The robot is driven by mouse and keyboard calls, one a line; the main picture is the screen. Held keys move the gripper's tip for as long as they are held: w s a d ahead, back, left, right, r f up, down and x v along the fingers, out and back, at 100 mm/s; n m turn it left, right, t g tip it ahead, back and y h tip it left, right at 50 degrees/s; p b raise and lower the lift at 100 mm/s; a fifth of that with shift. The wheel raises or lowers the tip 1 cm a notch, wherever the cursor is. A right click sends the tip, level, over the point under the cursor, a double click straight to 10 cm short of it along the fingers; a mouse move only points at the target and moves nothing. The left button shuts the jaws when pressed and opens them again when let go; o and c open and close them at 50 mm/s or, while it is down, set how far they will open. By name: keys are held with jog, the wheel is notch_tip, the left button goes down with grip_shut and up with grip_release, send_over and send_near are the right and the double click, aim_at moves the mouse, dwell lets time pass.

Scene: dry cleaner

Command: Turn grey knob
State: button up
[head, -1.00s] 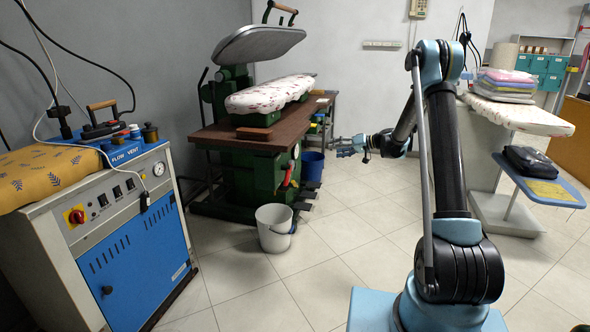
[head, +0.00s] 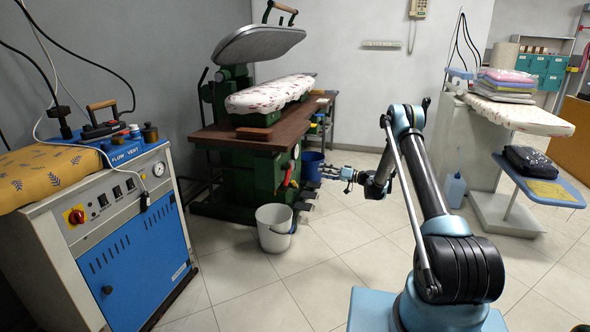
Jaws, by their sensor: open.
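No knob in view is plainly grey. On the steam cabinet (head: 75,222) at the left, a small dark knob (head: 107,289) sits low on the blue door (head: 140,260). A red rotary knob (head: 76,216) on a yellow plate is on the cabinet's upper front panel. My gripper (head: 323,173) is open and empty, its fingers pointing left. It is in the air near the middle of the view, right of the green press and far from the cabinet.
A green press (head: 270,178) with a brown table stands between the cabinet and my arm. A white bucket (head: 274,238) is on the floor before it, and a blue bin (head: 312,166) is behind my gripper. An ironing board (head: 520,117) stands at right. The front tiled floor is clear.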

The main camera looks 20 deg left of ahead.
jog(key=w+a, duration=0.1)
jog(key=a, duration=1)
jog(key=w+a, duration=0.1)
jog(key=a, duration=0.5)
jog(key=shift+w, duration=0.3)
jog(key=shift+r, duration=0.1)
jog(key=c, duration=1.1)
